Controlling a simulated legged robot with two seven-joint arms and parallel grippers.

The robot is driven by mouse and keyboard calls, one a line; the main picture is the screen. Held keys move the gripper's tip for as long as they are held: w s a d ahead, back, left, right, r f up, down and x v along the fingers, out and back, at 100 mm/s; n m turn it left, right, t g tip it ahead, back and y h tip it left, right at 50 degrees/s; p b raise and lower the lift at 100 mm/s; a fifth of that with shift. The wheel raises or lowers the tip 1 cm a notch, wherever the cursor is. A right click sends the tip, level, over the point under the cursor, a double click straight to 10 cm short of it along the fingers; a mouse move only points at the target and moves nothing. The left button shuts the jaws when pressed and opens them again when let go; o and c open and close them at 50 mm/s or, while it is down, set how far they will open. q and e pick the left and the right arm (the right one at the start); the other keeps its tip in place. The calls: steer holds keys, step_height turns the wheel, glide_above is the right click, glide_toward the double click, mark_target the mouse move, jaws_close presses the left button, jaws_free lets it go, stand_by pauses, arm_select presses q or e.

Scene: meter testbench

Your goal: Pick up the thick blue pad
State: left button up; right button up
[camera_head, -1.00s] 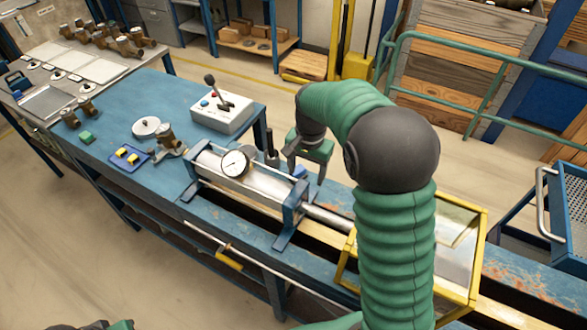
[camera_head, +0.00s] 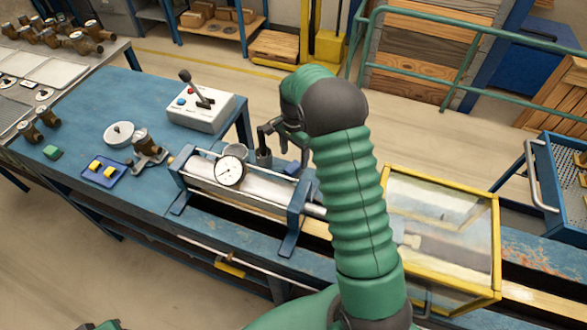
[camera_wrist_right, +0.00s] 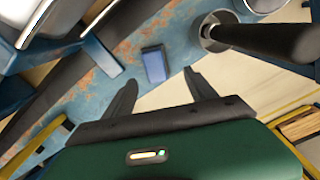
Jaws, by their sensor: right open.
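The thick blue pad (camera_wrist_right: 154,64) lies on the worn blue bench top in the right wrist view, ahead of and between my two fingertips. In the head view only a small blue patch of it (camera_head: 292,168) shows behind the steel cylinder, partly hidden by the cylinder and my gripper. My right gripper (camera_head: 284,150) is over the bench behind the cylinder. In the right wrist view the right gripper (camera_wrist_right: 160,80) is open and empty, with its dark fingers apart. Only a green and dark bit of my left arm shows at the bottom left of the head view.
The steel cylinder with a dial gauge (camera_head: 230,171) stands close in front of the right gripper. A dark post in a round cup (camera_wrist_right: 212,32) is near the pad. A yellow-framed clear guard (camera_head: 440,235) stands to the right. A control box (camera_head: 200,108) sits farther left.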

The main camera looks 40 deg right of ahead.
mark_target(293, 166)
steer(key=f, duration=0.1)
steer(key=a+f, duration=0.1)
steer(key=f, duration=0.1)
steer(key=s+f+p, duration=0.1)
steer(key=shift+a+f, duration=0.15)
steer(key=shift+a, duration=0.2)
steer(key=shift+d+f, duration=0.1)
steer(key=shift+f, duration=0.15)
steer(key=shift+w+d+f, duration=0.2)
steer(key=shift+d+f, duration=0.05)
steer(key=shift+d, duration=0.15)
steer(key=c, duration=0.5)
steer(key=shift+a+r, duration=0.15)
steer(key=shift+a, duration=0.15)
steer(key=c, duration=0.7)
jaws_close()
